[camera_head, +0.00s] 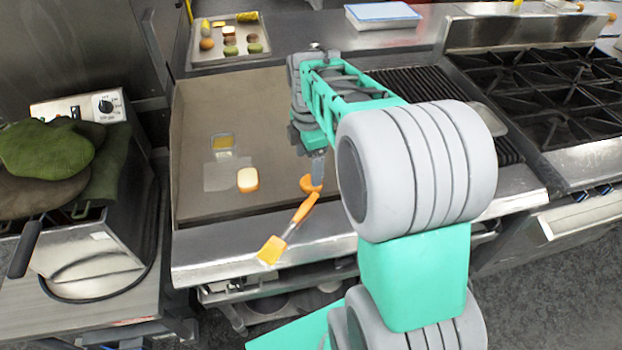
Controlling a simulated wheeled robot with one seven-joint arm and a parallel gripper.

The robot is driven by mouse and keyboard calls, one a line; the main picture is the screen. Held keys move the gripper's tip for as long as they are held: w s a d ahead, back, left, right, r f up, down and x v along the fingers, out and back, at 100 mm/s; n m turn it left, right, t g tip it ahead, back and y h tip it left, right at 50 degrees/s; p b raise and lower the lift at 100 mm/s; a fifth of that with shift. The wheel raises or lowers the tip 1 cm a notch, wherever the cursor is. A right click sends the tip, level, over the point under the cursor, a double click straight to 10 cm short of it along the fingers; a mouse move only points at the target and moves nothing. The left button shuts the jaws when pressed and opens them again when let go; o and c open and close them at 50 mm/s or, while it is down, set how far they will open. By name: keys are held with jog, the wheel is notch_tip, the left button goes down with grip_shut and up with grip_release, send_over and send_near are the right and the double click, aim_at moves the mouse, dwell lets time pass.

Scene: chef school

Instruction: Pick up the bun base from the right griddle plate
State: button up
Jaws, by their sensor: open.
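My gripper (318,172) points down over the front right of the flat griddle plate (200,110). Its fingers are open, with the tips close above or around a rounded orange-brown piece (311,187) that looks like a bun part. The fingers partly hide this piece, and I cannot tell whether they touch it. A pale bun half (248,180) with a golden edge lies farther left on the same plate. The ribbed griddle plate (420,80) at the right is partly hidden by my arm.
A spatula with an orange handle (304,208) lies across the griddle's front edge, close to my gripper. A small yellow piece (222,143) lies on the plate. A food tray (197,55) stands behind. Burners (545,85) are at right, a fryer (85,240) at left.

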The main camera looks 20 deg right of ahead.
jog(key=d+n, duration=0.1)
jog(key=w+n, duration=0.1)
jog(key=shift+w+d+f+n, duration=0.3)
jog(key=shift+d+f+n, duration=0.1)
jog(key=shift+f, duration=0.4)
notch_tip(320, 180, down, 7)
jog(key=shift+s+f+p, duration=0.1)
jog(key=shift+p, duration=0.85)
jog(key=shift+c, duration=0.4)
jog(key=c, duration=1.5)
